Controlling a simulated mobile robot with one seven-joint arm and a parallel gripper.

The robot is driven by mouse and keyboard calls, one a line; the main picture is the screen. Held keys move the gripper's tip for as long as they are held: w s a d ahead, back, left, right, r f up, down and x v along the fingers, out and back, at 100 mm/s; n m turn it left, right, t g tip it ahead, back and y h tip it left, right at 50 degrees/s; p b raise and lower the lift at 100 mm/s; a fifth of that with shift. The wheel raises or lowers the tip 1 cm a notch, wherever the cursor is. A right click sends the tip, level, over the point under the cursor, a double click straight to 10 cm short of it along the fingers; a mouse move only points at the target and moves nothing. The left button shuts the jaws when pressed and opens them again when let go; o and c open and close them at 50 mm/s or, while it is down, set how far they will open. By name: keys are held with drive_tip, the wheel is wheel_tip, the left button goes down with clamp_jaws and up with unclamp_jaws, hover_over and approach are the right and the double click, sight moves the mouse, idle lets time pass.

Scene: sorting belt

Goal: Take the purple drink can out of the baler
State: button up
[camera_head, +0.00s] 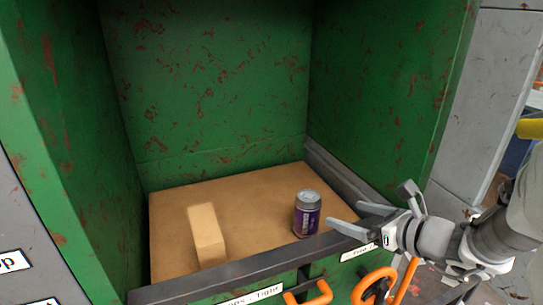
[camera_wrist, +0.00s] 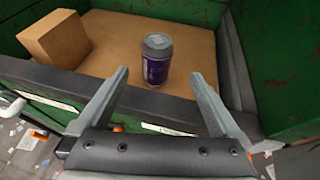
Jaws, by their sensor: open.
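The purple drink can (camera_head: 307,214) with a grey top stands upright on the brown floor of the green baler (camera_head: 215,80), near its front right. It also shows in the wrist view (camera_wrist: 157,62), beyond and between my fingertips. My gripper (camera_head: 344,218) is open and empty at the baler's front edge, just right of the can and not around it. In the wrist view my two fingers (camera_wrist: 160,82) are spread wide, with the dark front rim passing behind them. Nothing hides the can in either view.
A tan cardboard box (camera_head: 207,236) lies left of the can; the floor between them is bare. The dark front rim (camera_head: 235,279) and green side walls bound the opening. Orange handles (camera_head: 374,284) stick out below the rim. Scraps litter the ground outside.

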sight(307, 201)
drive_tip(key=b+x, duration=0.1)
drive_tip(key=x, duration=0.7)
drive_tip(key=shift+w+a+f, duration=0.1)
drive_tip(key=shift+a+f, duration=0.05)
drive_tip(key=shift+r+b+x, duration=0.15)
drive_tip(key=shift+b+x, duration=0.15)
drive_tip(key=shift+x, duration=1.2)
drive_tip(key=shift+r+b+x, duration=0.15)
drive_tip(key=shift+b+x, duration=0.15)
drive_tip(key=shift+x, duration=1.2)
drive_tip(key=shift+a, duration=0.2)
drive_tip(key=shift+c, duration=0.3)
drive_tip(key=c, duration=1.5)
drive_tip(key=shift+r, duration=0.1)
